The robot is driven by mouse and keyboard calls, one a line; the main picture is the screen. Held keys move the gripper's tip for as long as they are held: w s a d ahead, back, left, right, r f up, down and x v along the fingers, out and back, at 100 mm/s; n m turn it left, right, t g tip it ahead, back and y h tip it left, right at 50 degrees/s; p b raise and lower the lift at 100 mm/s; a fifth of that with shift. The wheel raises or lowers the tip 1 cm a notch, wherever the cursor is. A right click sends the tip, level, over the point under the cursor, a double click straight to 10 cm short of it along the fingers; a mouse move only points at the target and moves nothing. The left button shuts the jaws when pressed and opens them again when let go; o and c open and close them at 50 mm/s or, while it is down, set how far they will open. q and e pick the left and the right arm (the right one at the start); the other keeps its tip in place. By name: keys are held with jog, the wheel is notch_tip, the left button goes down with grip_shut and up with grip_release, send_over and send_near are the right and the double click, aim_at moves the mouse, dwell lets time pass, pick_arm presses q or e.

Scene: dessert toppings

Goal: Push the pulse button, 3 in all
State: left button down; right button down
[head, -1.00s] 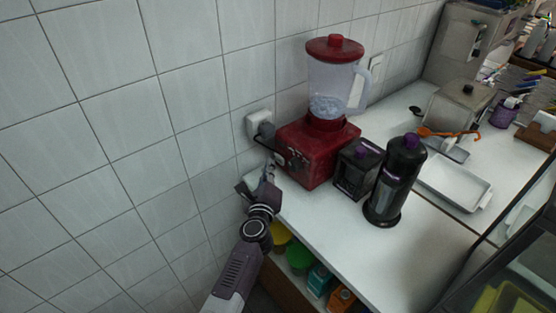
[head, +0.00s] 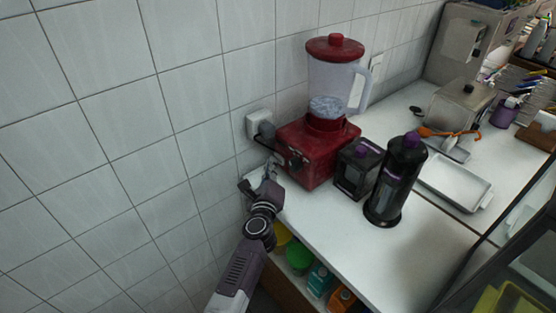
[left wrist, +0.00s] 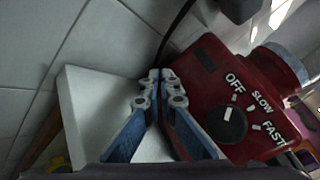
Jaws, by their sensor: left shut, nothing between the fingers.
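The red blender (head: 318,150) stands against the tiled wall with its clear jar (head: 336,85) and red lid on top. Pale pieces (head: 327,107) lie low in the jar. In the left wrist view the blender's red front (left wrist: 190,85) carries a dark dial (left wrist: 228,122) marked OFF, SLOW and FAST. A dark rectangular patch (left wrist: 205,59) sits on the same face; I cannot tell if it is the pulse button. My left gripper (head: 271,168) is shut and empty, just left of the blender front. Its fingertips (left wrist: 155,76) appear beside the red face; contact is unclear.
A wall socket (head: 258,124) with a plug and black cable is behind the gripper. A black container (head: 356,170) and a tall dark bottle (head: 398,178) stand right of the blender. The white counter (head: 330,230) is clear in front. Coloured tubs (head: 299,259) fill the shelf below.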

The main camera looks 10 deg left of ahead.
pick_arm(q)
jog(key=shift+w+d, duration=0.25)
jog(key=shift+w, duration=0.1)
dwell(0.4)
dwell(0.3)
jog(key=shift+s+a, duration=0.5)
jog(key=shift+s, duration=0.2)
jog(key=shift+s+a+p, duration=0.4)
jog(key=shift+s+a, duration=0.4)
jog(key=shift+s, duration=0.2)
jog(key=shift+s+a+p, duration=0.4)
jog(key=shift+s+a, duration=0.35)
jog(key=shift+s, duration=0.25)
dwell(0.6)
